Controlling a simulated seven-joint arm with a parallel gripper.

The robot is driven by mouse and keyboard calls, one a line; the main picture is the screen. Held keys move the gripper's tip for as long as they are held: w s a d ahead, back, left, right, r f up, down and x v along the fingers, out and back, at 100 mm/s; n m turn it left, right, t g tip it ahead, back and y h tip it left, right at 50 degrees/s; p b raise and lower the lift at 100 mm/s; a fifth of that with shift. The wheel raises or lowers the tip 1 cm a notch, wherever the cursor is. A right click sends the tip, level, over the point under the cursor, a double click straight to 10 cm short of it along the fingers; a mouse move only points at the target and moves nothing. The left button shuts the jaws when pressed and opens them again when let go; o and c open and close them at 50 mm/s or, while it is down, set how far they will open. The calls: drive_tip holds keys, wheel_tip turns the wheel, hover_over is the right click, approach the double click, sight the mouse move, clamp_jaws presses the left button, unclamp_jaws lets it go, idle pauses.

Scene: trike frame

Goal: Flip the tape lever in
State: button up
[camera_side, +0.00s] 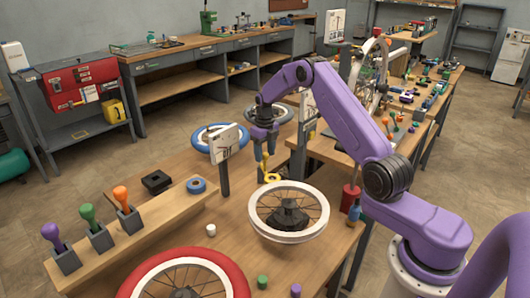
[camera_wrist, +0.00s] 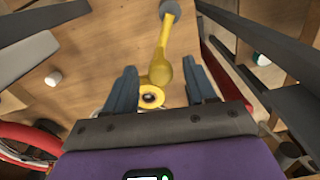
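A yellow lever (camera_side: 267,168), probably the tape lever, stands on the wooden bench behind the white-rimmed wheel. In the wrist view, the lever (camera_wrist: 164,57) has a grey end at the top of the picture, and its wide yellow end points toward my gripper. A yellow ring (camera_wrist: 151,97) with a dark centre shows just below it. My gripper (camera_side: 264,147) points down close above the lever. In the wrist view, my gripper (camera_wrist: 160,85) is open, with the lever's wide end appearing between the two fingers. I cannot tell whether a finger touches it.
The white-rimmed wheel (camera_side: 255,205) is close in front of the lever. A post with a white sign (camera_side: 227,143) stands to its left, and a blue-rimmed wheel (camera_side: 198,141) lies behind. A blue ring (camera_side: 197,186) and a black block (camera_side: 156,181) lie left on the bench.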

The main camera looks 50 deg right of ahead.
wheel_tip(320, 180, up, 17)
drive_tip(key=shift+r, duration=0.2)
idle(0.7)
